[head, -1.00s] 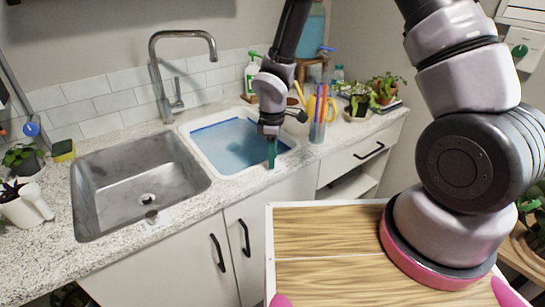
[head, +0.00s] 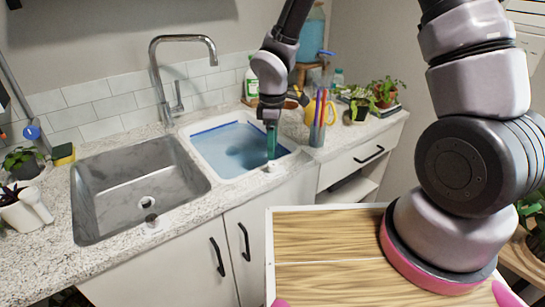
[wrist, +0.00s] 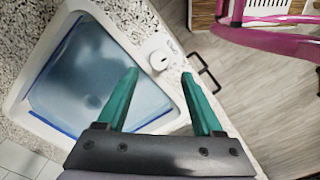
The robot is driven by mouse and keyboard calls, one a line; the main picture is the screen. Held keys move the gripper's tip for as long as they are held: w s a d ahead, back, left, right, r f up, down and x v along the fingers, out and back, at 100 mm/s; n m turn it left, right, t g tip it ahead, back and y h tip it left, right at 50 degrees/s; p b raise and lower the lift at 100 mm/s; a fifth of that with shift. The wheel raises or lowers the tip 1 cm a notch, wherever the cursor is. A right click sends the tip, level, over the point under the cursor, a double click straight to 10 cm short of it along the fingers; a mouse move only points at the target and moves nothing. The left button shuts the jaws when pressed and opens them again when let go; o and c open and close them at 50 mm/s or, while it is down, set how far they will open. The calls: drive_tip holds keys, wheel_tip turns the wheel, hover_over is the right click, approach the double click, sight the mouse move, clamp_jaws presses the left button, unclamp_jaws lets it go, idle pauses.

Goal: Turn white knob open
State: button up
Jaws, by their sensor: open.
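The white knob (wrist: 158,60) is a small round cap on the counter strip at the front corner of the water-filled basin (wrist: 60,100). In the head view the knob (head: 271,168) shows just below my fingertips. My gripper (wrist: 158,76) is open, with its two green fingers pointing toward the knob and the knob lying between their tips in the picture. Nothing is held. In the head view my gripper (head: 271,152) hangs over the basin's front right corner, its fingers seen edge-on. I cannot tell whether they touch the knob.
A steel sink (head: 100,175) with a tall faucet (head: 157,75) is to the left. Another small pale knob (head: 153,222) sits in front of it.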

sight(274, 163)
wheel_tip(274, 163, up, 5)
drive_tip(key=shift+f, duration=0.1)
idle(0.3)
drive_tip(key=d+r+m+t, duration=0.2)
drive_tip(key=d+r+m, duration=0.3)
drive_tip(key=d+r, duration=0.3)
drive_tip(key=d+r+m+t, duration=0.1)
drive_tip(key=d+r+m, duration=0.35)
drive_tip(key=r, duration=0.55)
drive_tip(key=s+d+r+m+t+y, duration=0.2)
drive_tip(key=s+d+r+m+t, duration=0.2)
drive_tip(key=s+d+r+m, duration=0.5)
wheel_tip(274, 163, up, 3)
drive_tip(key=shift+s+d+f+m, duration=0.1)
drive_tip(key=shift+s+d+m, duration=0.3)
drive_tip(key=shift+s+m, duration=0.65)
